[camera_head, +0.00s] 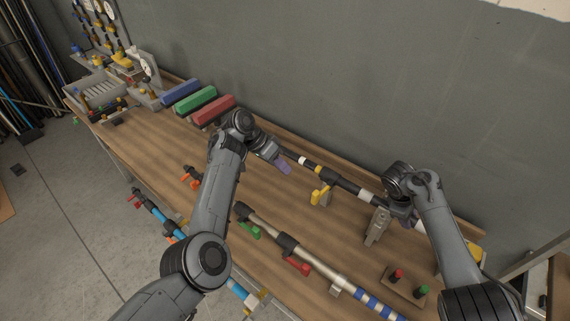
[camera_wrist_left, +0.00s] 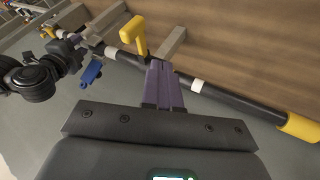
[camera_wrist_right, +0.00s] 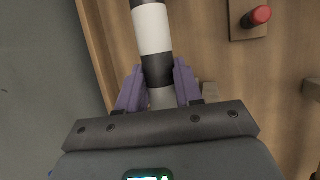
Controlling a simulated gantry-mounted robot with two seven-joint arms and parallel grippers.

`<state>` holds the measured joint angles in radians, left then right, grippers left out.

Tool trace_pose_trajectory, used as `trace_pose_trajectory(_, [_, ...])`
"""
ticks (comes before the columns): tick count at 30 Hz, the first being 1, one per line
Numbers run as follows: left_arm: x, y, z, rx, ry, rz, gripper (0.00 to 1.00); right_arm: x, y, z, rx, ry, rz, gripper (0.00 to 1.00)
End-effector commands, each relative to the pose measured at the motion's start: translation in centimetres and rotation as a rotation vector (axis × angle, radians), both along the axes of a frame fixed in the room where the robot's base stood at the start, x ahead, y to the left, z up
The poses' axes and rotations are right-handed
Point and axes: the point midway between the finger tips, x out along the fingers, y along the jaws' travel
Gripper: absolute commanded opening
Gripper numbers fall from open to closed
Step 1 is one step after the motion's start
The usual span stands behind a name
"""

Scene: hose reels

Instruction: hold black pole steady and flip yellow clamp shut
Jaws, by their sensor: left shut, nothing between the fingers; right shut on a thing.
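The black pole (camera_head: 345,184), with white and yellow bands, lies along the back of the bench. The yellow clamp (camera_head: 319,195) sits on it, its lever sticking out toward the front. My left gripper (camera_head: 284,167) is shut and empty beside the pole, left of the clamp. In the left wrist view its purple fingers (camera_wrist_left: 163,85) overlap the pole (camera_wrist_left: 240,104), and the yellow lever (camera_wrist_left: 134,34) stands out just beyond; I cannot tell whether they touch the pole. My right gripper (camera_wrist_right: 158,88) is shut on the pole (camera_wrist_right: 153,35) at its right part.
A silver pole (camera_head: 318,268) with red and green clamps lies in front. A small board (camera_head: 406,286) with red and green knobs is at the front right. Blue, green and red blocks (camera_head: 196,104) stand at the back left. The wall is close behind the bench.

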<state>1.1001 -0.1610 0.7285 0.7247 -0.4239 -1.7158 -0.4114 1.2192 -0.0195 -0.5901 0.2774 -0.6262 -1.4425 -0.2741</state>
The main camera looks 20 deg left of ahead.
Motion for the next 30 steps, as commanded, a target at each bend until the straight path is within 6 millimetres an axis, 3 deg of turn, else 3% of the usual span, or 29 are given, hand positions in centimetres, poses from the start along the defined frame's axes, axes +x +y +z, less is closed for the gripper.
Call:
trace_pose_trajectory(12, [0.7, -4.1, -5.7, 0.002, 0.003, -0.002, 0.00, -0.1, -0.1, -0.3, 0.001, 0.004, -0.002, 0.00])
trace_pose_trajectory(24, [-0.7, -7.0, -5.5, 0.000, -0.001, -0.002, 0.00, -0.1, -0.1, -0.4, 0.001, 0.004, -0.001, 0.00])
trace_pose_trajectory(30, [-1.0, -7.5, -5.5, 0.000, 0.001, 0.000, 0.00, -0.1, -0.1, -0.3, 0.001, 0.004, -0.001, 0.00])
